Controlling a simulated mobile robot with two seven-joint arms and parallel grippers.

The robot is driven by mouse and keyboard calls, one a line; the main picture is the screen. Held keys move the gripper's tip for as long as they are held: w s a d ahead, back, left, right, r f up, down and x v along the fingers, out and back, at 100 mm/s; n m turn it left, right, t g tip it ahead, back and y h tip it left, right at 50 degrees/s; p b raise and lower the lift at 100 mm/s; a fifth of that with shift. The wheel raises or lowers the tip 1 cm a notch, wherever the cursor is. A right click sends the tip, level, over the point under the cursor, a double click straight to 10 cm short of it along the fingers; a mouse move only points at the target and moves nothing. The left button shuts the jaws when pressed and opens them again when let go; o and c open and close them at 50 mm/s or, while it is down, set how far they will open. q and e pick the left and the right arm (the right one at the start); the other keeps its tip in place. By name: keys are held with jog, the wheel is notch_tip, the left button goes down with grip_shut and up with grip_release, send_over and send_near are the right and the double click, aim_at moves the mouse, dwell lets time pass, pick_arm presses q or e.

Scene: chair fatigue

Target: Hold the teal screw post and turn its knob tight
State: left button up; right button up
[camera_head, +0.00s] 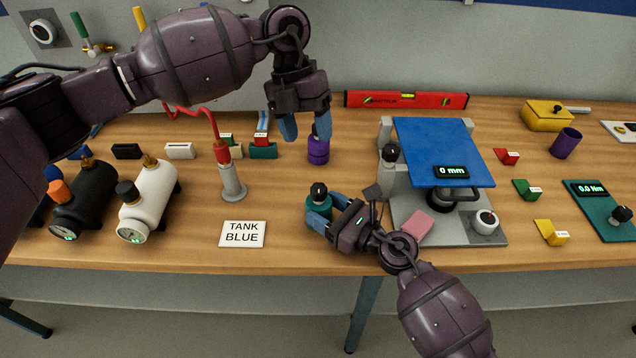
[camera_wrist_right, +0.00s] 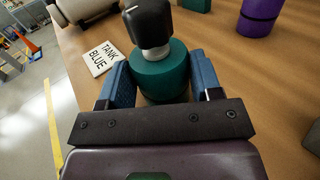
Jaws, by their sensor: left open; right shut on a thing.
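The teal screw post (camera_head: 317,213) stands upright on the wooden table, with a black knob (camera_head: 318,191) on a short metal stem on top. My right gripper (camera_head: 325,213) is shut on its teal body low at the table. In the right wrist view the blue fingers sit on both sides of the teal post (camera_wrist_right: 162,78), below the knob (camera_wrist_right: 149,22). My left gripper (camera_head: 305,128) is open and empty, pointing down above and behind the post, apart from it. The post's lower part is partly hidden by the right fingers.
A purple post (camera_head: 318,151) stands just below my left gripper. A blue-topped test stand (camera_head: 440,150) is close on the right. Black and white tanks (camera_head: 150,197), a red-topped grey post (camera_head: 231,180) and a TANK BLUE card (camera_head: 242,234) are on the left.

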aim_at(319, 187)
pick_arm(q)
jog(key=s+f+n, duration=0.1)
jog(key=f+n, duration=0.2)
jog(key=s+d+f+n, duration=0.1)
jog(key=f+n, duration=0.3)
jog(key=s+d+f+n, duration=0.1)
jog(key=f+n, duration=0.2)
jog(key=n, duration=0.1)
jog(key=shift+s+f+g, duration=0.25)
jog(key=shift+s+g, duration=0.05)
jog(key=shift+s, duration=0.05)
dwell(0.5)
jog(key=c, duration=0.9)
